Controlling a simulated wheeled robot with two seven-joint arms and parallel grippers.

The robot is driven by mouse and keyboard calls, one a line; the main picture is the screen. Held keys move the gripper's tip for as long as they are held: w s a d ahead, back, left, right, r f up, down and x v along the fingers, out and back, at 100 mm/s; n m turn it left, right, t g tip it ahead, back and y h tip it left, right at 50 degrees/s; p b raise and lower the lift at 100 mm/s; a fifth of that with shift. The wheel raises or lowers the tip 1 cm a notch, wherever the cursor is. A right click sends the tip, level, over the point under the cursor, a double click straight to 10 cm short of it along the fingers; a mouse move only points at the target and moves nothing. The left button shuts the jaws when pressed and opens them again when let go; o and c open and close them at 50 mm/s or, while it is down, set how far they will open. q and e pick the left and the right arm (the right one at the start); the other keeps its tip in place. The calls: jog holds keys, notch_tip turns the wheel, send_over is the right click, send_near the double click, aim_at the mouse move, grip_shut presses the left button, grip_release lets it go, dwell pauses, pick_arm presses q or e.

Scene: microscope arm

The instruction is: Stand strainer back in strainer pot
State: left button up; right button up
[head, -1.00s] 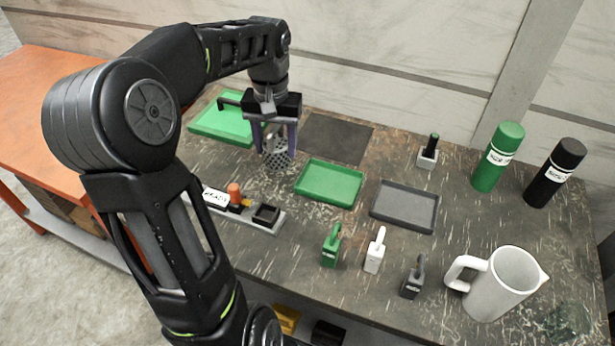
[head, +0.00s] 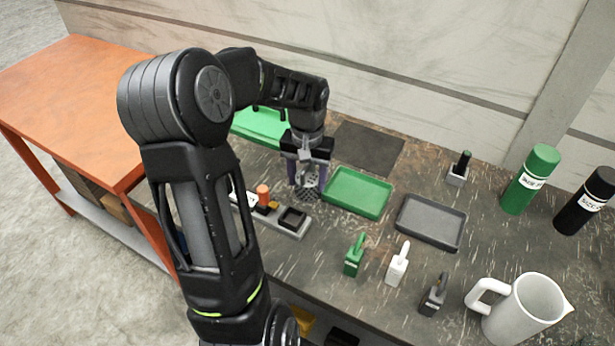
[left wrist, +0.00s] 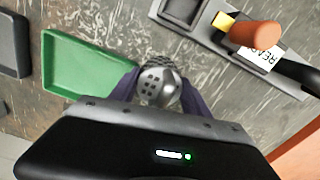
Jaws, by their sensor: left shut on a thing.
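The strainer (head: 308,188) is a grey metal piece full of holes. My left gripper (head: 306,178) is shut on it, its purple fingers on either side, just left of the small green tray. In the left wrist view the strainer (left wrist: 157,84) shows as a rounded, perforated shape between the fingers; its lower end is partly hidden. I cannot tell whether it touches the table. No pot is clearly marked as the strainer pot. A dark, open square holder (head: 292,217) on a grey base stands just in front of the strainer and looks empty. My right gripper is out of view.
A small green tray (head: 358,193) and grey tray (head: 430,222) lie to the right. Green (head: 354,258), white (head: 397,266) and dark (head: 433,298) handled blocks stand along the front. An orange-topped piece (head: 263,193) is on the grey base. A white jug (head: 525,310) stands front right.

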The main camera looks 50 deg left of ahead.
pick_arm(q)
jog(key=shift+f, duration=0.15)
jog(key=o, duration=1.5)
jog(key=shift+c, duration=0.2)
notch_tip(320, 180, up, 12)
jog(key=shift+r+b, duration=0.15)
jog(key=shift+b, duration=0.2)
jog(key=shift+o, duration=0.2)
